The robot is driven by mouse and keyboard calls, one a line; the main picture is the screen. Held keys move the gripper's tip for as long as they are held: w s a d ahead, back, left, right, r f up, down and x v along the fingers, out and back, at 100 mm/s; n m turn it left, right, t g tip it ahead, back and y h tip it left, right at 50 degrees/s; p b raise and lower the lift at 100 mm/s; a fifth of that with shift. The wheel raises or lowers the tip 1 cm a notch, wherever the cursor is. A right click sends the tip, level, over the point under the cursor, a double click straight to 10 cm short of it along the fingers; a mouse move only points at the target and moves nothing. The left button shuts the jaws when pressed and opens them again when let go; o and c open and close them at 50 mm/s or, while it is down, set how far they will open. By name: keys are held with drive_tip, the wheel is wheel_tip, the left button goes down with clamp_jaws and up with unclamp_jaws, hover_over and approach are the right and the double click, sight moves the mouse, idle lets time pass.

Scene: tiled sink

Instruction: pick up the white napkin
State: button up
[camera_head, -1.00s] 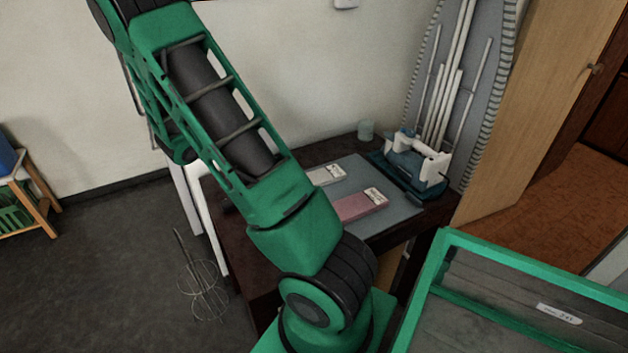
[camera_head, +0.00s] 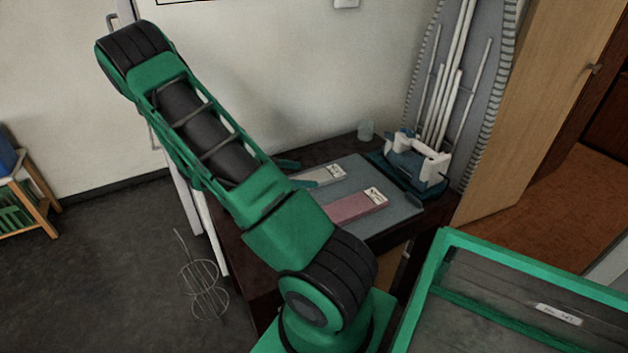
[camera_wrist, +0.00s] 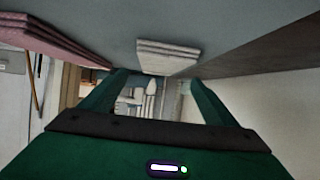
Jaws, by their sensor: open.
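The white napkin (camera_head: 328,175) is a folded pale stack lying on a grey mat (camera_head: 398,211) on the dark table. It also shows in the wrist view (camera_wrist: 167,57), at the upper middle, just beyond the fingertips and roughly between them. My gripper (camera_wrist: 156,80) is open, with nothing between its green fingers. In the head view only green finger parts show at the napkin's left end; my arm hides the rest. I cannot tell whether the fingers touch it.
A folded pink napkin (camera_head: 356,207) lies on the mat, nearer the camera; it is at the upper left in the wrist view (camera_wrist: 55,40). A teal cup (camera_head: 366,130) and a teal rack with white parts (camera_head: 421,160) stand at the back. A wire whisk shape is on the floor.

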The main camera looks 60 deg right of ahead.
sight(316, 177)
drive_tip(key=shift+x, duration=2.5)
drive_tip(key=shift+f, duration=0.15)
drive_tip(key=c, duration=1.2)
